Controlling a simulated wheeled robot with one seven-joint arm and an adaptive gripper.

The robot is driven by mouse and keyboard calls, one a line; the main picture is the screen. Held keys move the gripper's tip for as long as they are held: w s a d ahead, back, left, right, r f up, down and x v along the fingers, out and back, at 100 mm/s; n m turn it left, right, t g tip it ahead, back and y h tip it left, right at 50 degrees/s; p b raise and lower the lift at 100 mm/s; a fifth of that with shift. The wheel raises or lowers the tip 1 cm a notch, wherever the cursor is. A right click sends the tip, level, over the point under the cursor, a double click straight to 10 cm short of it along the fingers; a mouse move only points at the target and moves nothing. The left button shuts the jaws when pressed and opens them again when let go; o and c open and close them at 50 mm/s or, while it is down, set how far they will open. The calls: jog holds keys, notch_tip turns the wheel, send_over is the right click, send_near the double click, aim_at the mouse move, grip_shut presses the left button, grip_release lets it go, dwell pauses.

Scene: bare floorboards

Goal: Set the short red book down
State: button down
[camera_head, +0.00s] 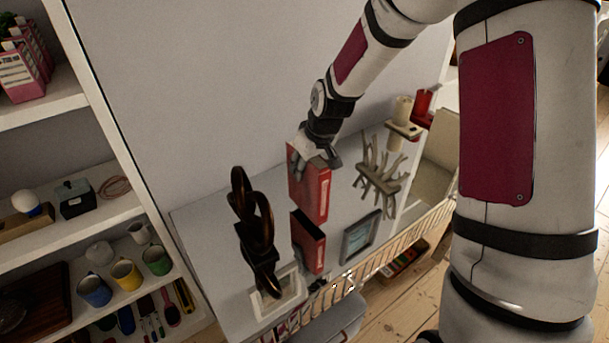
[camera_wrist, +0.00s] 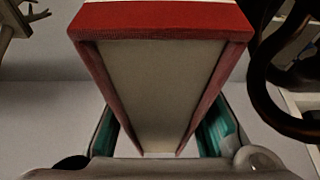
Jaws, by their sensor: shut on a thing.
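My gripper (camera_head: 318,158) is shut on the short red book (camera_head: 312,192), gripping it at its upper end. The book hangs roughly upright over the grey top of the low cabinet (camera_head: 215,270). In the wrist view the book (camera_wrist: 160,18) fills the middle, its pale page edges facing the camera, between the teal finger pads (camera_wrist: 160,135). A second red book-like thing (camera_head: 312,246), with a dark top, stands just in front of it in the head view. I cannot tell whether the held book's lower end touches the cabinet top.
A dark looped sculpture (camera_head: 256,235) stands left of the books, with a pale frame (camera_head: 277,294) at its foot. A grey picture frame (camera_head: 360,237) and a pale branching ornament (camera_head: 380,177) stand to the right. Candles (camera_head: 403,112) are farther back. Some grey top is bare between them.

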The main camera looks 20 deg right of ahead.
aim_at(317, 160)
jog(key=shift+f, duration=1.6)
jog(key=c, duration=1.2)
grip_release()
jog(key=p+v, duration=0.1)
jog(key=v, duration=1.1)
jog(key=shift+s+r, duration=0.1)
jog(key=shift+r, duration=0.25)
jog(key=s+r+m, duration=0.1)
jog(key=s+r, duration=0.3)
jog(key=s, duration=0.5)
jog(key=s+r+m+h, duration=0.1)
jog(key=s+r, duration=0.4)
jog(key=s, duration=0.5)
jog(key=s+a+r+m, duration=0.1)
jog(key=s+r, duration=0.3)
jog(key=s, duration=0.5)
jog(key=shift+s+r+m+t, duration=0.2)
jog(key=shift+r+m+t, duration=0.1)
jog(key=shift+r, duration=0.05)
